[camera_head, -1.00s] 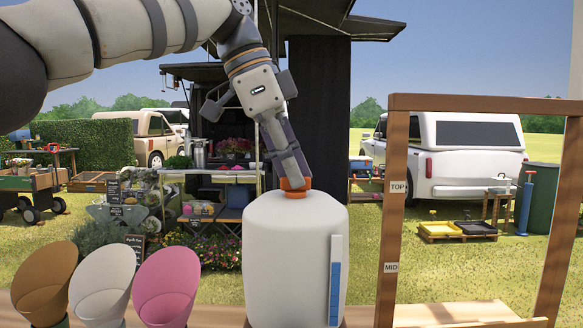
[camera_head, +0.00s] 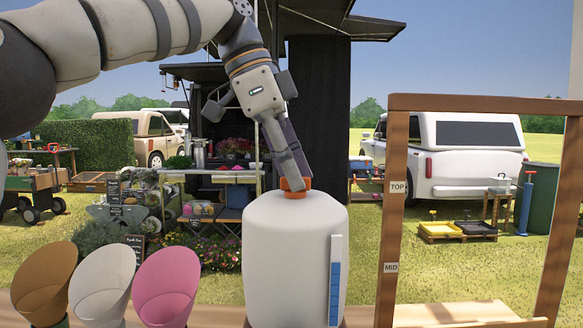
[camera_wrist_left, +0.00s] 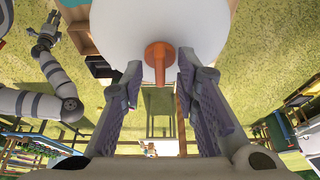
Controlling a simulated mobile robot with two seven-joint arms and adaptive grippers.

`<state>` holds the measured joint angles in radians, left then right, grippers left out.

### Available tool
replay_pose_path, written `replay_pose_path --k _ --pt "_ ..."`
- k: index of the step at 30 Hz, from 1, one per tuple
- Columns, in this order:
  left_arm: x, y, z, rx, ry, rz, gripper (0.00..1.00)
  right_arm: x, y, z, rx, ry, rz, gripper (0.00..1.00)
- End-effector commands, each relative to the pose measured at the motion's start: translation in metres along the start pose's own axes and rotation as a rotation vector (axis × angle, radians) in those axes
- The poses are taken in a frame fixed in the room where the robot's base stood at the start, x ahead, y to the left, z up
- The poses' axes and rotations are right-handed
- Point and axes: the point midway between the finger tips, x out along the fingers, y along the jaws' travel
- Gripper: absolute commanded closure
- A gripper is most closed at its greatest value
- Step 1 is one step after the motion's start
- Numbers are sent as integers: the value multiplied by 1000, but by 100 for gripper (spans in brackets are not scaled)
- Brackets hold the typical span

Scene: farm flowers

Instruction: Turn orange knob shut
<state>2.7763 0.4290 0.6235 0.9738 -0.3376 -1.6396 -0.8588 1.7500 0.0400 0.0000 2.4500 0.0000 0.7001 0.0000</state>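The orange knob (camera_head: 294,190) sits on top of the white tank (camera_head: 290,250). In the left wrist view the knob (camera_wrist_left: 158,62) shows as an orange stem with a round cap against the white tank (camera_wrist_left: 150,20). My left gripper (camera_head: 290,180) points down at the knob from above. In the left wrist view the two fingers of this gripper (camera_wrist_left: 159,78) are apart, one on each side of the knob, with gaps showing between. My right gripper (camera_wrist_left: 45,40) shows small at the upper left of the left wrist view; its finger state is unclear.
Brown, white and pink cones (camera_head: 165,285) stand left of the tank. A wooden frame (camera_head: 390,210) with TOP and MID labels stands to its right. A blue level strip (camera_head: 335,285) runs down the tank's front. Open air surrounds the tank's top.

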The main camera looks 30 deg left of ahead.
Motion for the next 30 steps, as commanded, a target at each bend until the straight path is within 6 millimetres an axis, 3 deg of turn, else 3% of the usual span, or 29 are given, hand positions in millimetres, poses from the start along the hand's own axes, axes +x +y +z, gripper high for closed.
replay_pose_path --k 5,12,22,27,30 --pt "-6 -1 0 -2 2 -3 72 0 0 0 0 0 0 60" --pt "-49 -1 -1 -1 1 -4 72 0 0 0 0 0 0 60" --pt "-84 0 81 -2 2 -1 72 0 0 0 0 0 0 60" --pt "-94 0 105 -2 1 -1 72 0 0 0 0 0 0 60" --pt "-96 0 110 0 0 0 72 0 0 0 0 0 0 60"
